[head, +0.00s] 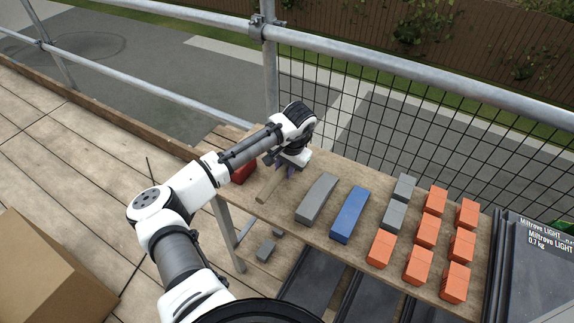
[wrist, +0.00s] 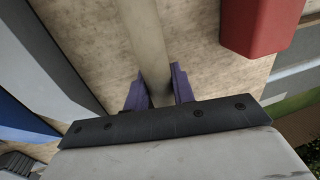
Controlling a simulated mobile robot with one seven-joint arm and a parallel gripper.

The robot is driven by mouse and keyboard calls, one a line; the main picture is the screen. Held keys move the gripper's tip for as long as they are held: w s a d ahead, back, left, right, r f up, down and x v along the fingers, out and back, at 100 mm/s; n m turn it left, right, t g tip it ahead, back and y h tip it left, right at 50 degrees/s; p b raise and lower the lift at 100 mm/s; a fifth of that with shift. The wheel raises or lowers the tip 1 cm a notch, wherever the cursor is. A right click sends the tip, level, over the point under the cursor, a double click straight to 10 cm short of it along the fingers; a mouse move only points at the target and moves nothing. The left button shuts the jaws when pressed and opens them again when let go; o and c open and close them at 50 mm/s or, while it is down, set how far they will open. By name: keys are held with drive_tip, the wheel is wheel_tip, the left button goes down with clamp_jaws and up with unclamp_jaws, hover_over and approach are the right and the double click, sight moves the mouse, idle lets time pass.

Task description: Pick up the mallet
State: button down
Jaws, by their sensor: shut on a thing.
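The mallet shows as a pale wooden handle (head: 268,189) on or just above the plank bench, left of the grey bar; its head is not clearly visible. My gripper (head: 284,170) is over the bench's left part, pointing down. In the wrist view the purple fingers of my gripper (wrist: 159,88) are on either side of the handle (wrist: 147,40) and shut on it. I cannot tell whether the mallet is clear of the bench.
On the bench (head: 325,165), a red block (head: 243,171) is left of the handle. A grey bar (head: 317,198), a blue bar (head: 349,215), grey blocks (head: 393,214) and several orange blocks (head: 418,264) are to the right. A mesh guardrail (head: 400,140) stands behind. A cardboard box (head: 45,275) is at lower left.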

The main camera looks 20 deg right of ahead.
sight(285, 165)
wheel_tip(285, 165, up, 20)
drive_tip(key=b, duration=0.2)
idle(0.4)
drive_tip(key=c, duration=1.7)
unclamp_jaws()
drive_tip(key=shift+f, duration=0.1)
clamp_jaws()
drive_tip(key=shift+s, duration=0.1)
